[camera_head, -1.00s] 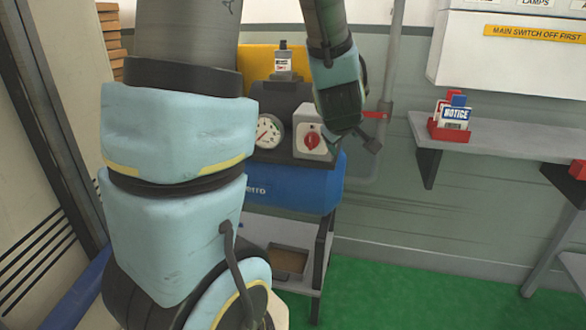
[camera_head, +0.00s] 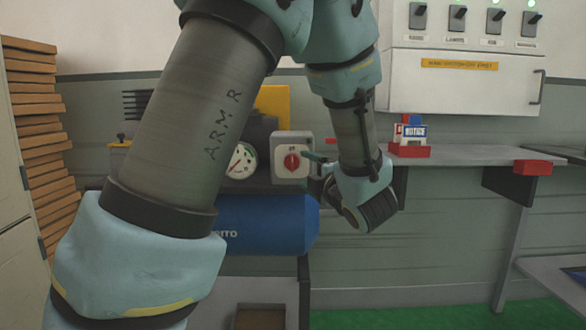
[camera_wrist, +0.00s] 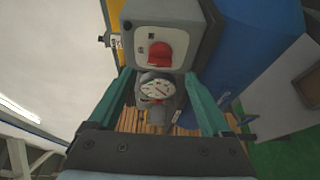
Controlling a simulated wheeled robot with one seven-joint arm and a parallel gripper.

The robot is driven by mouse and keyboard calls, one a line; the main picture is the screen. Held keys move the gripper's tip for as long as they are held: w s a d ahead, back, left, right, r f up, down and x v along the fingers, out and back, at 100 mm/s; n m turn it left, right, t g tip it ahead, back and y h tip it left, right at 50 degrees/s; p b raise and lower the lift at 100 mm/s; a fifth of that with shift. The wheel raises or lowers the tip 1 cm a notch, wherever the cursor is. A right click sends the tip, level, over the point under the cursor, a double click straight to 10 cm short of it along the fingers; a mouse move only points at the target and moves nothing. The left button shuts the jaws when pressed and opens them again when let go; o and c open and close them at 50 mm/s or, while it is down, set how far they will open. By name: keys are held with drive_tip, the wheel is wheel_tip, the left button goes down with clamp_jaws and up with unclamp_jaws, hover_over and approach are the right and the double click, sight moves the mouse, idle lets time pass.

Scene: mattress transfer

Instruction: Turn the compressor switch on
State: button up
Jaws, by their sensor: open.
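The compressor switch is a red rotary knob (camera_head: 292,161) on a pale grey box (camera_head: 291,139), mounted above the compressor's blue tank (camera_head: 262,224). The knob also shows in the wrist view (camera_wrist: 160,54), just beyond the fingertips. My gripper (camera_wrist: 160,78) is open and empty, with one teal finger on each side of the picture. In the head view my gripper (camera_head: 316,157) is just right of the switch box, near the knob. I see no clear contact with the knob. My own arm hides part of the compressor's left side.
A round pressure gauge (camera_head: 242,161) sits left of the switch box. A grey shelf (camera_head: 470,155) to the right holds a red notice holder (camera_head: 410,150). A white switch panel (camera_head: 460,85) hangs above it. Stacked brown boards (camera_head: 38,130) stand at the left.

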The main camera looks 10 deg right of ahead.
sight(294, 164)
drive_tip(key=x, duration=0.7)
drive_tip(key=shift+w, duration=0.2)
drive_tip(key=shift+c, duration=0.2)
clamp_jaws()
